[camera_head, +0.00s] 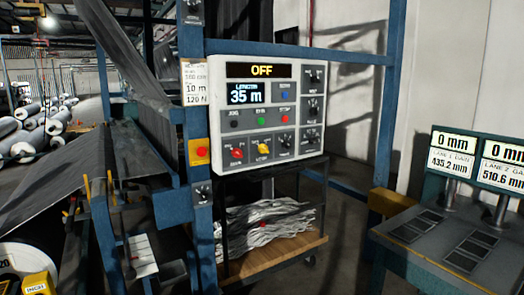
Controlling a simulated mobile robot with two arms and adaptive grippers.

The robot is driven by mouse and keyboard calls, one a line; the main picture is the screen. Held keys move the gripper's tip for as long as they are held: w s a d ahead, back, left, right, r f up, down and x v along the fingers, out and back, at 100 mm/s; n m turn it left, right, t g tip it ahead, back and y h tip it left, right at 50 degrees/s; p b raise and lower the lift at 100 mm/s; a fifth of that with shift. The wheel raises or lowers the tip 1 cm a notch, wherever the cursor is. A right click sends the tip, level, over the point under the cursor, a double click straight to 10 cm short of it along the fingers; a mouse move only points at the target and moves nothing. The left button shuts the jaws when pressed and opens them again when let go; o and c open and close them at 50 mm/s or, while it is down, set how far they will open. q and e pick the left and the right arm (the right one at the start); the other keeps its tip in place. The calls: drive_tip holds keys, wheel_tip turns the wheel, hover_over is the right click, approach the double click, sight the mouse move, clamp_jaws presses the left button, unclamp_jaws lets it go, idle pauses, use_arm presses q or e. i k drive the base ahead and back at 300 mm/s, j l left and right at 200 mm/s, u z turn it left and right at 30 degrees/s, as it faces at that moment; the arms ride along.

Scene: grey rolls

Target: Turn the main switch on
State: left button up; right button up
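A white control panel (213,100) stands on a blue frame in the middle of the head view. Its top display (262,71) reads OFF in yellow. A smaller display (246,93) reads 35 m. Low on the panel are a red rotary knob (237,153) and a yellow rotary knob (263,149). Black knobs sit at the right side, and green, red and blue round buttons in the middle. The small labels are too blurred to tell which control is the main switch. Neither of my grippers is in view.
A red button on a yellow box (200,152) is left of the panel. A wheeled wooden cart (262,258) with grey folded material is below it. A bench (405,262) with two 0 mm displays stands at right. Grey rolls (32,110) lie at far left.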

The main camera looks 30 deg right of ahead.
sight(237, 152)
drive_tip(key=z, duration=1.15)
